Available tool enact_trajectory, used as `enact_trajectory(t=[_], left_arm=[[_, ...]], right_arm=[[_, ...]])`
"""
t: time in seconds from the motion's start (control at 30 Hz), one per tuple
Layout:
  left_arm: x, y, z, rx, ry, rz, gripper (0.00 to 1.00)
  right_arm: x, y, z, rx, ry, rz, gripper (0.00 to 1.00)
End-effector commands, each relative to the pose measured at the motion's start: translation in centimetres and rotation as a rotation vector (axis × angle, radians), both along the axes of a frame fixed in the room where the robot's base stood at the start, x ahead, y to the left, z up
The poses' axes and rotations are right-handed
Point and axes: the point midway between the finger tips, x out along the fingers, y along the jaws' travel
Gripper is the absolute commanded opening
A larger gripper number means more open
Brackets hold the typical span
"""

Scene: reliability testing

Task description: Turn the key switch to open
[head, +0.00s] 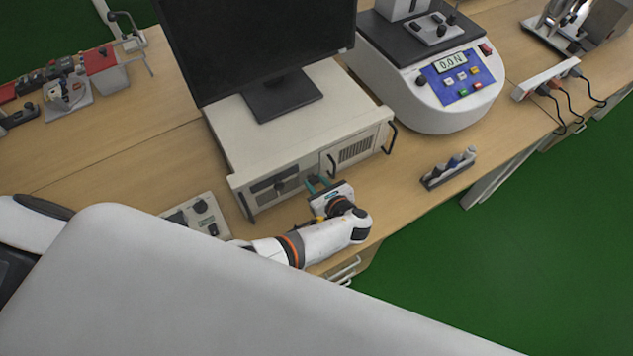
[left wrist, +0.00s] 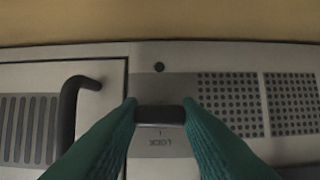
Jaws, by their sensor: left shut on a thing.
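The key switch (left wrist: 160,115) shows in the left wrist view as a dark horizontal bar on the grey panel of the computer case. Upside-down lettering reading LOCK is just below it in that view. My left gripper (left wrist: 160,114), with teal fingers, has one fingertip at each end of the bar and is shut on it. In the head view my left gripper (head: 318,184) is at the front of the beige computer case (head: 300,110); it and the wrist hide the key switch there. My right gripper is in neither view.
A black handle (left wrist: 70,110) stands out beside the left finger; the case's right handle (head: 391,137) is farther off. A monitor (head: 262,45) stands on the case. A control box (head: 200,212) lies left, and a small rack (head: 449,168) right. The desk between has free room.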

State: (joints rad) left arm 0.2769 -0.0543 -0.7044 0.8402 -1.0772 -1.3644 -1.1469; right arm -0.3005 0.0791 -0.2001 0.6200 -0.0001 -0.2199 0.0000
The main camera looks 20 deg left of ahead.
Motion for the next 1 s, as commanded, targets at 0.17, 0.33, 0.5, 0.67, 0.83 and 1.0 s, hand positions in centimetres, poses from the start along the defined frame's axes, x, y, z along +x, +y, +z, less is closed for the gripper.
enact_trajectory(t=[0.17, 0.33, 0.5, 0.67, 0.83, 1.0], left_arm=[[-0.1, 0.0, -0.1, 0.002, 0.006, 0.0, 0.08], [-0.1, -0.1, -0.1, 0.002, 0.005, 0.0, 0.08], [-0.1, 0.0, -0.1, 0.002, 0.005, 0.0, 0.52], [0.0, 0.0, 0.0, 0.002, 0.004, 0.0, 0.53], [-0.2, -0.2, 0.0, 0.001, 0.003, 0.0, 0.53], [-1.4, -1.8, 0.8, -0.001, 0.003, -0.002, 0.53]], right_arm=[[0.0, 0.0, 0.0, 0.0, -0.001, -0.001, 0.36], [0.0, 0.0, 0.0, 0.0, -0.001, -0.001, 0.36], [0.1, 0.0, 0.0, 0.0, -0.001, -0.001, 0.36], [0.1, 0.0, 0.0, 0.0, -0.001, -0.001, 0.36], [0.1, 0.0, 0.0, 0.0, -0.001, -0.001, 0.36], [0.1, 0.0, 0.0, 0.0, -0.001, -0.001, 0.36]])
